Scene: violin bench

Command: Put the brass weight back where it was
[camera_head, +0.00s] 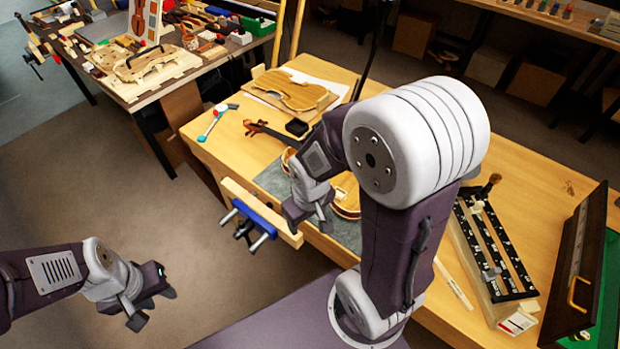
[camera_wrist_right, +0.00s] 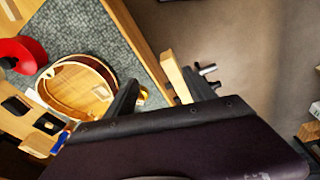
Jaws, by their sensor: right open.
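I cannot make out the brass weight for certain in either view. A small pale-gold bit (camera_wrist_right: 143,93) shows beside one right finger in the right wrist view, too small to name. My right gripper (camera_head: 307,222) hangs over the bench's front edge by the grey mat (camera_head: 272,181). In the right wrist view its fingers (camera_wrist_right: 162,78) are spread, with nothing held between them. The right arm hides part of the violin body (camera_head: 347,197) and the bench behind. My left gripper (camera_head: 154,308) is out over the floor at lower left, its fingers apart and empty.
A wooden vise with blue parts (camera_head: 250,219) juts from the bench's front edge. A violin plate (camera_head: 290,91) lies at the back. A black-railed rack (camera_head: 494,247) and an open case (camera_head: 575,270) stand at right. A cluttered table (camera_head: 150,92) is far left.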

